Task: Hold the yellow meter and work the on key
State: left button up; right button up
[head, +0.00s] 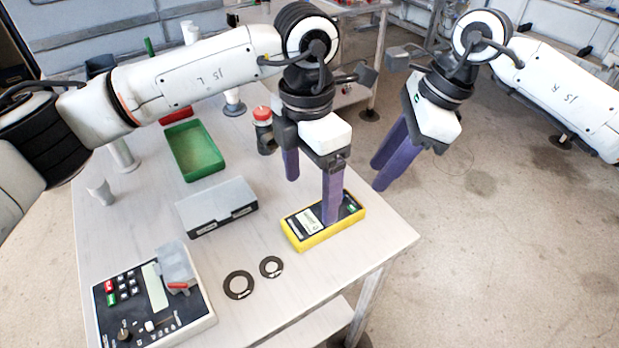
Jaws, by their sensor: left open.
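The yellow meter (309,221) lies flat near the right edge of the table, with a yellow case, a dark face and a small display. A small green key (351,208) shows at the right end of its face; I cannot read its label. My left gripper (311,200) is open over the meter, pointing down. Its nearer finger overlaps the middle of the meter and hides part of the face; I cannot tell whether it touches. Its other finger is behind the meter. My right gripper (379,174) is beyond the table's right edge, apart from the meter; its finger gap is unclear.
A control box (205,318) with keys stands at front left. Two black rings (239,296) lie left of the meter. A grey-lidded case (215,222), a green tray (211,164) and a red-capped bottle (262,115) stand further back. The table's right edge is close to the meter.

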aim_at(307, 223)
pick_arm(q)
jog(key=f, duration=1)
jog(key=shift+w+a, duration=0.25)
jog(key=shift+r, duration=0.1)
jog(key=shift+c, duration=0.5)
jog(key=c, duration=1.1)
jog(key=shift+c, duration=0.6)
pick_arm(e)
jog(key=shift+c, duration=1.1)
grip_shut()
